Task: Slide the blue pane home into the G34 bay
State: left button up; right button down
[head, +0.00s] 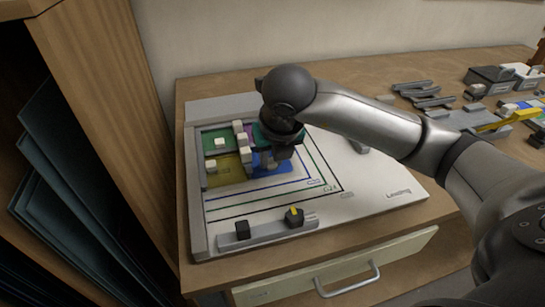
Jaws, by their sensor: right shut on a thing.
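The blue pane (266,168) lies on the white board (377,190), next to the other coloured panes. My right gripper (277,158) comes down over the blue pane and is shut on it; the arm and wrist hide the exact grip. An olive pane (226,179) is just left of the blue one, with a green pane (211,149) behind it. I cannot read a G34 label for certain, nor tell whether the blue pane is fully seated. My left gripper is not in view.
White blocks (245,155) stand between the panes. A dark-shelved cabinet (110,110) rises at left. Grey bars, boxes and a yellow tool (515,117) lie at back right.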

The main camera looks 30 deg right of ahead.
jog(key=shift+w+a, duration=0.1)
jog(key=shift+a, duration=0.05)
dwell(0.6)
jog(key=c, duration=0.8)
grip_release()
jog(key=shift+w, duration=0.1)
jog(key=shift+o, duration=1)
jog(key=shift+r+p, duration=2.1)
jog(key=shift+r, duration=1.45)
